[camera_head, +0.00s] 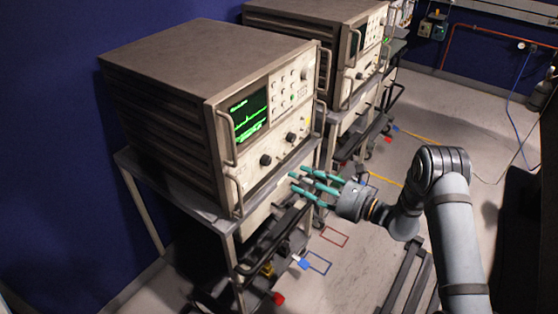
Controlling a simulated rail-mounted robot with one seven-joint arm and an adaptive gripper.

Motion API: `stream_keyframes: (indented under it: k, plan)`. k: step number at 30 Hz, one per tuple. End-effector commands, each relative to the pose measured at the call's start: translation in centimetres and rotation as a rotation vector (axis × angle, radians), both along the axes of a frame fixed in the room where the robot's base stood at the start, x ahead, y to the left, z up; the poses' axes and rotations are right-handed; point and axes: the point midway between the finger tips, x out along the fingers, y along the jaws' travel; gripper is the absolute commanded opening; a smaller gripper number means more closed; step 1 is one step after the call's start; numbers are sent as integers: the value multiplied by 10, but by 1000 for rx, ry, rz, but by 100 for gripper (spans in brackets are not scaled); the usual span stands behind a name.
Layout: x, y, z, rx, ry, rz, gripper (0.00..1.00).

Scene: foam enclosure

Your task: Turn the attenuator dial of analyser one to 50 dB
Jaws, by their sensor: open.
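The nearer analyser (205,75) is a large brown-grey box with a pale front panel and a lit green screen (249,115). No label that names it as analyser one is readable. Its panel has a black knob (265,160) at lower left, another black knob (291,137) to its right and a grey knob (305,73) near the top. I cannot tell which is the attenuator dial, and the dB markings are too small to read. My gripper (299,184) has teal fingers, spread open and empty. It appears in front of the panel's lower edge, apart from the knobs.
Handles (234,195) stick out from the panel's sides. The analyser stands on a metal cart (226,228) with a lower shelf. A second similar analyser (320,22) stands behind on another cart. Cables and pipes run along the right wall. The floor (420,110) between is mostly clear.

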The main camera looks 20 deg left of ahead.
Motion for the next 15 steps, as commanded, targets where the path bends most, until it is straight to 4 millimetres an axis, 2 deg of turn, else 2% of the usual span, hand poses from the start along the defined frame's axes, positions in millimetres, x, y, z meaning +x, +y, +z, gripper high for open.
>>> stream_keyframes:
  k: [2,5,15]
  plan:
    - [4,0,11,28,-43,-15,45]
    - [5,6,12,16,-77,-10,45]
    - [21,61,12,12,-81,-6,45]
